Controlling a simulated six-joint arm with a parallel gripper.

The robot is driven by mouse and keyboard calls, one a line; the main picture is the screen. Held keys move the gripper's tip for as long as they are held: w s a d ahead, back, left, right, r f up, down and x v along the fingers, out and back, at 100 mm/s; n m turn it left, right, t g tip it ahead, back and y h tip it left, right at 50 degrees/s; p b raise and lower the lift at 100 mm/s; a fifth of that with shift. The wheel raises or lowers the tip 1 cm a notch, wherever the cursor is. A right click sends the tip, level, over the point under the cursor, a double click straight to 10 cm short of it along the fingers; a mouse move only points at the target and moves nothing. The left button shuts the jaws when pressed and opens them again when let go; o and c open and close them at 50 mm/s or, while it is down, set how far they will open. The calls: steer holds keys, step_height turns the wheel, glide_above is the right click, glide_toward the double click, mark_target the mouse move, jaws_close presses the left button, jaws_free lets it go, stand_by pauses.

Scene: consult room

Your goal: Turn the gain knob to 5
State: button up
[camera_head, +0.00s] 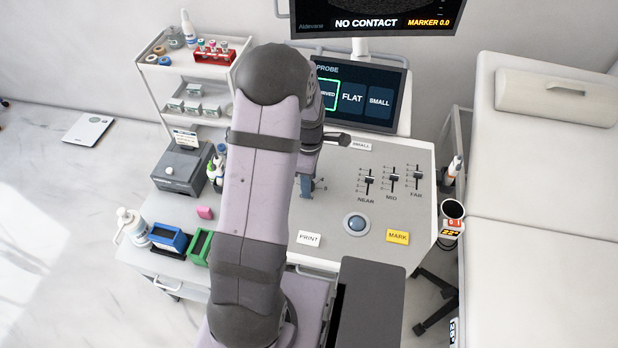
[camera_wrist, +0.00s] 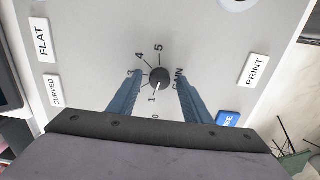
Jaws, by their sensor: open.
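The gain knob (camera_wrist: 160,76) is a small dark round knob on the grey console panel, seen in the wrist view. Its pale pointer mark points down and slightly left, toward the 1. The 5 (camera_wrist: 159,48) is printed above the knob; the 2 is hidden, apparently behind the left finger. My gripper (camera_wrist: 160,80) is open, its blue fingers on either side of the knob, with a visible gap to each. In the head view, my gripper (camera_head: 311,186) points down at the console, and the knob is hidden there.
The console (camera_head: 335,215) also bears the three sliders (camera_head: 392,180), a trackball (camera_head: 355,223), a PRINT key (camera_head: 308,239) and a MARK key (camera_head: 398,236). In the wrist view, a FLAT key (camera_wrist: 42,40) and a blue key (camera_wrist: 228,119) lie near the fingers. A screen (camera_head: 360,95) stands behind.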

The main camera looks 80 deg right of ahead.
steer(key=c, duration=1.1)
steer(key=shift+o, duration=0.2)
